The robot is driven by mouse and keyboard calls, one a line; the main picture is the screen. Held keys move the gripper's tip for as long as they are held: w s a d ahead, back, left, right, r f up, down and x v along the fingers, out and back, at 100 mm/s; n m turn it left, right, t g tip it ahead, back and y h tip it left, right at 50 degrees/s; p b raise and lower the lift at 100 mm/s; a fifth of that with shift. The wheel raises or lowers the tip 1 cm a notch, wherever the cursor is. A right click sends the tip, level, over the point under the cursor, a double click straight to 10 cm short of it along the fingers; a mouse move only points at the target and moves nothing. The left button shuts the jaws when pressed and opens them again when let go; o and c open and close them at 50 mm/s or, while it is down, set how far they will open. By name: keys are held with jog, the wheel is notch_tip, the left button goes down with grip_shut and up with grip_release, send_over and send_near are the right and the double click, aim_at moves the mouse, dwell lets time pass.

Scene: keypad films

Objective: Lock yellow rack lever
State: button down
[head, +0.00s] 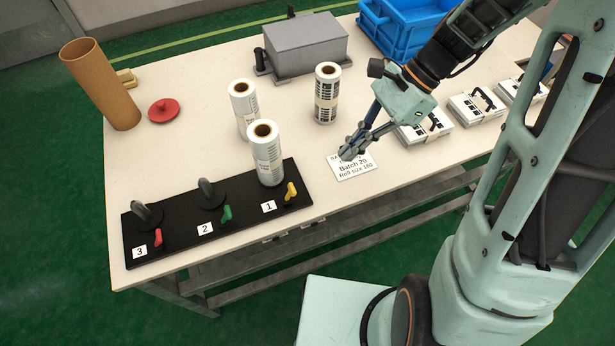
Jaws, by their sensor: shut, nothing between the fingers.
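The black rack (175,243) lies along the table's front left edge with places labelled 1, 2 and 3. The yellow lever (291,192) is at its right end, beside label 1, and stands up at a tilt. A film roll (265,156) stands upright at place 1, just left and behind the yellow lever. The green lever (227,214) is at place 2 and the red lever (158,237) at place 3; both places have bare grey posts. My gripper (346,154) is shut and empty, to the right of and behind the yellow lever, over the batch card (352,168).
Two more film rolls (243,106) (326,92) stand behind the rack. A cardboard tube (100,84) and red cap (163,110) are at left. A grey box (305,45), blue crate (405,28) and several white packs (474,106) stand back and right. Table between rack and card is clear.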

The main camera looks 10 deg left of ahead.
aim_at(290, 194)
jog(key=b+x, duration=0.2)
jog(key=x, duration=0.7)
jog(key=shift+s+f, duration=0.1)
jog(key=shift+f, duration=0.2)
jog(key=a, duration=0.1)
jog(key=s+a, duration=0.1)
jog(key=shift+s+a+r, duration=0.3)
jog(key=shift+a+r, duration=0.1)
jog(key=shift+s+a+r, duration=0.15)
jog(key=shift+s+a, duration=0.1)
jog(key=shift+a, duration=0.15)
jog(key=shift+w+r, duration=0.1)
jog(key=shift+r, duration=0.1)
jog(key=shift+a+h+p, duration=0.15)
jog(key=shift+h+p, duration=0.15)
jog(key=shift+p, duration=0.15)
